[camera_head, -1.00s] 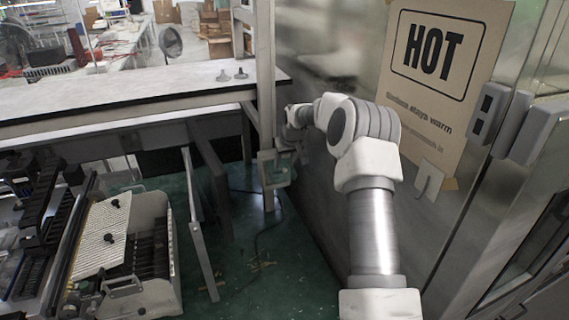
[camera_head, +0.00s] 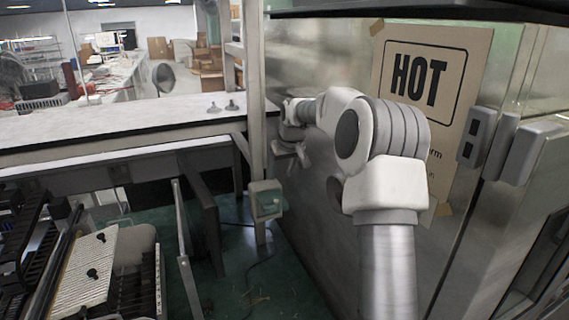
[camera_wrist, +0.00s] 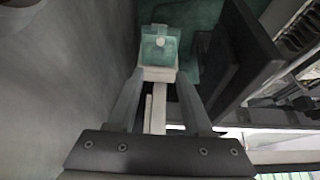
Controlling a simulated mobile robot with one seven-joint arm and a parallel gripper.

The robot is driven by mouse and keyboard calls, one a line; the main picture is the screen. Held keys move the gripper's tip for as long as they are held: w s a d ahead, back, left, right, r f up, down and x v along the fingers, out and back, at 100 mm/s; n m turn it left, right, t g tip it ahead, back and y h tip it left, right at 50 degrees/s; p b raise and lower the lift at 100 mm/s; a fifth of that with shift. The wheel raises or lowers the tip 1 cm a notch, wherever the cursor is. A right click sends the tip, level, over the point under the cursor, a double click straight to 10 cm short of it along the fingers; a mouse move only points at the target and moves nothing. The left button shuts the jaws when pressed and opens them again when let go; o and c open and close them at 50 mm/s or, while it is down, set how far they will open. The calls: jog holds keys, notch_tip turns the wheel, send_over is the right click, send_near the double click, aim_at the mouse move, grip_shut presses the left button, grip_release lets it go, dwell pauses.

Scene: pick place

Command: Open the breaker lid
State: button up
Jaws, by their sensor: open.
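The breaker (camera_head: 266,200) is a small pale box with a teal-tinted face, on a thin post beside the metal cabinet wall. In the wrist view the breaker (camera_wrist: 160,48) is at the top centre, beyond the fingertips. I cannot tell surely whether its lid is shut. My gripper (camera_wrist: 158,88) is open, with one finger on each side of the picture's middle and nothing visibly held. In the head view my gripper (camera_head: 298,157) is small and partly hidden by my arm, above and right of the breaker, with a visible gap.
The metal cabinet (camera_head: 320,220) with a HOT sign (camera_head: 420,85) stands close on the right. A long worktable (camera_head: 110,118) is behind and left. A dark upright panel (camera_wrist: 235,65) is close right of the breaker in the wrist view. Slotted equipment (camera_head: 105,265) stands lower left.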

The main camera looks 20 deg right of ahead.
jog(key=shift+v, duration=2.7)
